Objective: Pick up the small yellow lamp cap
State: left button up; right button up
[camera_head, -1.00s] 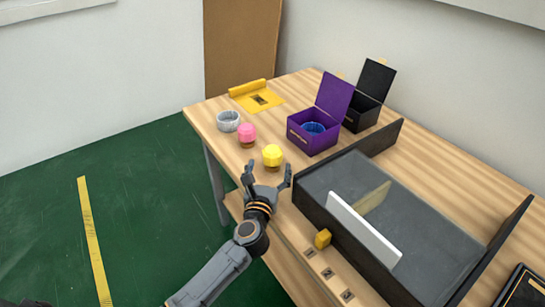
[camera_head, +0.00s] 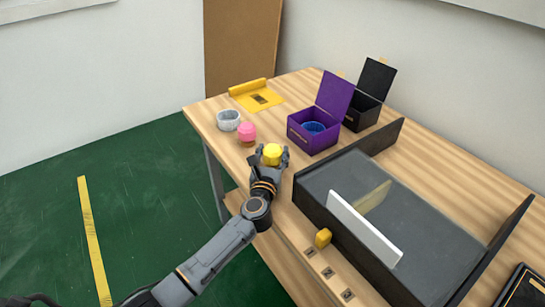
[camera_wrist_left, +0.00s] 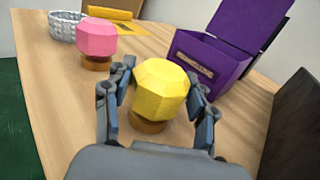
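The yellow faceted lamp cap (camera_head: 271,154) sits on a small brown base on the wooden table, near its front edge. My left gripper (camera_head: 271,158) is at the cap, with a finger on either side of it. In the left wrist view the yellow cap (camera_wrist_left: 161,90) stands upright between the fingers, which are very close to its sides. I cannot tell whether they press on it. My right gripper is not in view.
A pink cap (camera_head: 247,131) on a brown base and a grey woven bowl (camera_head: 228,120) stand just left. The open purple box (camera_head: 309,141) is close on the right. A dark tray (camera_head: 418,219) with a white divider (camera_head: 363,229) fills the table's right.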

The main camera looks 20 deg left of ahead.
pick_arm(q)
jog(key=c, duration=0.4)
jog(key=shift+r, duration=0.15)
jog(key=shift+c, duration=0.2)
